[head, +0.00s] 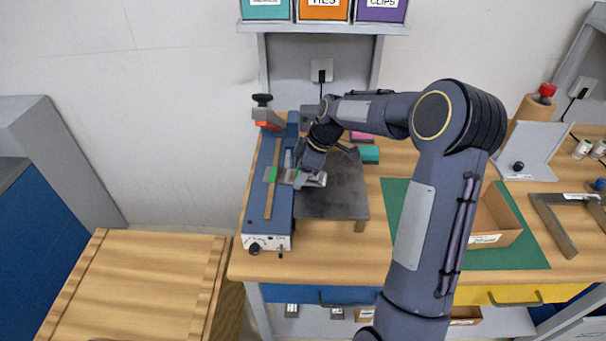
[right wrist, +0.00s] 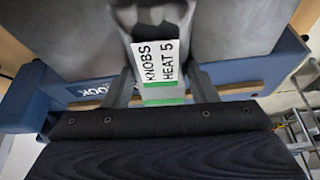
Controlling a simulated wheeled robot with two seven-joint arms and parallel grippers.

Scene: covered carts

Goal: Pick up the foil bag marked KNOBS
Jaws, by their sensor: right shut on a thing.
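The foil bag marked KNOBS (right wrist: 157,55) shows in the right wrist view by its white label, which reads KNOBS HEAT 5 and has green bands. My right gripper (right wrist: 160,92) is shut on it, one finger on each side of the label. In the head view my right gripper (head: 298,178) is over the right side of the blue sealer (head: 267,225), by the grey plate (head: 340,200). My left gripper is not in view.
A wooden strip lies along the sealer, whose red-and-black clamp (head: 265,112) stands at the back. A teal block (head: 370,154) is behind the plate. A cardboard box (head: 495,225) sits on the green mat (head: 500,257) at right. A bare wooden top (head: 130,285) is at lower left.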

